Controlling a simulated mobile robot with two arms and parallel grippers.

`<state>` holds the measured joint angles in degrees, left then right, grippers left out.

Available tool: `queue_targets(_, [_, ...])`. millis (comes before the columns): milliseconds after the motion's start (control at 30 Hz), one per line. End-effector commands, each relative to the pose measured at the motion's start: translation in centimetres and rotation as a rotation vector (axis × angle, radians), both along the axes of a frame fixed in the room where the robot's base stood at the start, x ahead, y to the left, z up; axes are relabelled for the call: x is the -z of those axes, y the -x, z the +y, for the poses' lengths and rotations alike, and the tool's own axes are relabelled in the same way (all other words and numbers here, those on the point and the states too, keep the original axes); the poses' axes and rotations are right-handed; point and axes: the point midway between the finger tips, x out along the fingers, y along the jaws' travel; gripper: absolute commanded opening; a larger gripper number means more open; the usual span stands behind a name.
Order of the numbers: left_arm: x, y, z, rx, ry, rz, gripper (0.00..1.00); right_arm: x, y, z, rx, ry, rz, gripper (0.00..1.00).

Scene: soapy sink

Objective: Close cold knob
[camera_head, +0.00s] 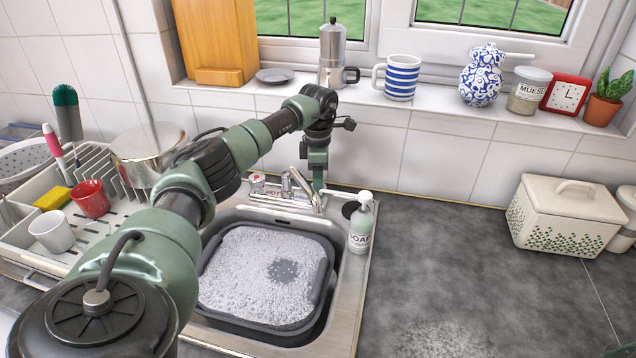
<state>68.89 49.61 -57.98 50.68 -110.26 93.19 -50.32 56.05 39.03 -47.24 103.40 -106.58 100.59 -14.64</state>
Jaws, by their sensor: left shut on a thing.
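The sink faucet (297,190) stands at the back of the metal sink, with its spout pointing forward over the basin. The hot knob (257,181), with a red mark, is at the left end of the faucet base. My left gripper (318,182) points down at the right end of the base, where the cold knob sits. It is shut on the cold knob, which is mostly hidden behind its fingers. My right gripper is not in view.
A tub of suds (322,277) fills the sink basin. A soap bottle (361,225) stands close to the right of my left gripper. A dish rack (25,240) with cups and a pot is at left. The counter (460,270) at right is mostly clear.

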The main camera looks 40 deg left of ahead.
Motion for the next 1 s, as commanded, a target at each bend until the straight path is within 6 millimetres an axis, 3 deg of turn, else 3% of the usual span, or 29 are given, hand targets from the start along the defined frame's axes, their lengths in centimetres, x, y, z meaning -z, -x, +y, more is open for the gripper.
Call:
queue_targets(167, [-0.1, -0.1, 0.1, 0.002, -0.001, -0.004, 0.03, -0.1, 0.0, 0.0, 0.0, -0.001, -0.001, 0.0])
queue_targets(200, [-0.2, -0.1, 0.1, 0.002, -0.001, -0.004, 0.51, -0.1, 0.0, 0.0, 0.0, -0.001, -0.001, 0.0])
queue_targets(267, [-0.1, -0.1, 0.1, 0.002, -0.001, -0.004, 0.65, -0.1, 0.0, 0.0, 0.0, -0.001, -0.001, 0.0])
queue_targets(667, [-0.4, 0.0, 0.0, 0.0, -0.001, -0.001, 0.65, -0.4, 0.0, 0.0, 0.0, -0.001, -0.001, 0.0])
queue_targets(867, [-2.6, 0.0, 0.1, 0.0, -0.001, -0.001, 0.65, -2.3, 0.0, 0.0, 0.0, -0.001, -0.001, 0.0])
queue_targets(1000, [-5.3, -0.1, 0.1, 0.0, -0.002, -0.002, 0.65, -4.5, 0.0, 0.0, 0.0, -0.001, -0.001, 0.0])
